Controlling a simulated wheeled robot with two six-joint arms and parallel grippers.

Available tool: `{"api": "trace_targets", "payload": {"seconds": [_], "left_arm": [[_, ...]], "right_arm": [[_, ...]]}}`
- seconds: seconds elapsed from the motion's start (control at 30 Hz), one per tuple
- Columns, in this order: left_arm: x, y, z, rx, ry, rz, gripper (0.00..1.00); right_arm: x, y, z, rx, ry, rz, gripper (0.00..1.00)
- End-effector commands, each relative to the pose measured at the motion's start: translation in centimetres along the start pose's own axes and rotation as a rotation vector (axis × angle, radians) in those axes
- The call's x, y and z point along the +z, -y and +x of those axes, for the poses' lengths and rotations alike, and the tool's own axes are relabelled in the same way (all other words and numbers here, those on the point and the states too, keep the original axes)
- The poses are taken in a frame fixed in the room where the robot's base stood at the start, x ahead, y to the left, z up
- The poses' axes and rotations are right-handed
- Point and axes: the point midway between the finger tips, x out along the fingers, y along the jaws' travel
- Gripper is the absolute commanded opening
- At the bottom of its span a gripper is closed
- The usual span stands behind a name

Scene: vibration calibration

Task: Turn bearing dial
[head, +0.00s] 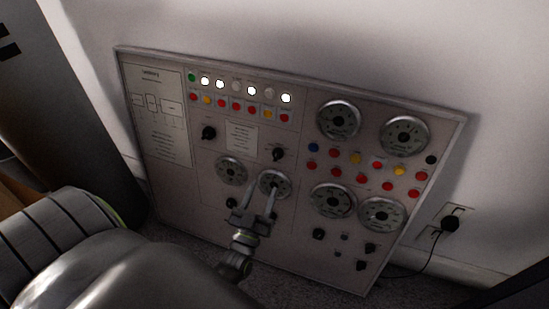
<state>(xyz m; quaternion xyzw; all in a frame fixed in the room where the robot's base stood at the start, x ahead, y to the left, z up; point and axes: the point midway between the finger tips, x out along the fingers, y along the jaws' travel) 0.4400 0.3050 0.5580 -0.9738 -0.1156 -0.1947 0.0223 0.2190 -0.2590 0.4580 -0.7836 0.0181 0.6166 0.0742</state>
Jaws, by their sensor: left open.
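A grey control panel (170,195) leans against the wall, tilted in the picture. It bears two smaller round dials, one at left (231,171) and one at right (275,179), and larger round ones at upper middle (338,118), upper right (404,136), lower middle (332,200) and lower right (381,214). The labels are too small to read, so I cannot tell which is the bearing dial. My left gripper (261,188) is open, its two fingers pointing at the right smaller dial and partly covering it. Whether they touch it I cannot tell. My right gripper is not in view.
Black knobs (209,132) and rows of red, yellow and blue buttons (356,158) surround the dials. White lamps (286,98) are lit at the top. A wall outlet (450,224) with a plugged black cable is at right. A dark cabinet (75,100) stands at left.

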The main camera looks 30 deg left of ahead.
Motion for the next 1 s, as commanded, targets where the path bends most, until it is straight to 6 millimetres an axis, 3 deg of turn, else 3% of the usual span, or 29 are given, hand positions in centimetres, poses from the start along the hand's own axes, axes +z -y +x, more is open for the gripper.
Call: {"api": "trace_targets", "payload": {"seconds": [0.3,0.5,0.93,1.0], "left_arm": [[0.0,0.0,7.0,0.001,-0.003,0.000,0.46],[0.1,0.0,9.7,0.001,0.000,0.001,0.46],[0.1,0.0,10.8,0.000,0.002,0.000,0.46],[0.1,0.0,10.7,0.000,0.002,0.001,0.38]], "right_arm": [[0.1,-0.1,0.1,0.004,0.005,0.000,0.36],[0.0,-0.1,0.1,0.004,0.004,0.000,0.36],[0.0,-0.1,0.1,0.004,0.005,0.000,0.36],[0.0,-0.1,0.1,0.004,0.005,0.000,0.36]]}}
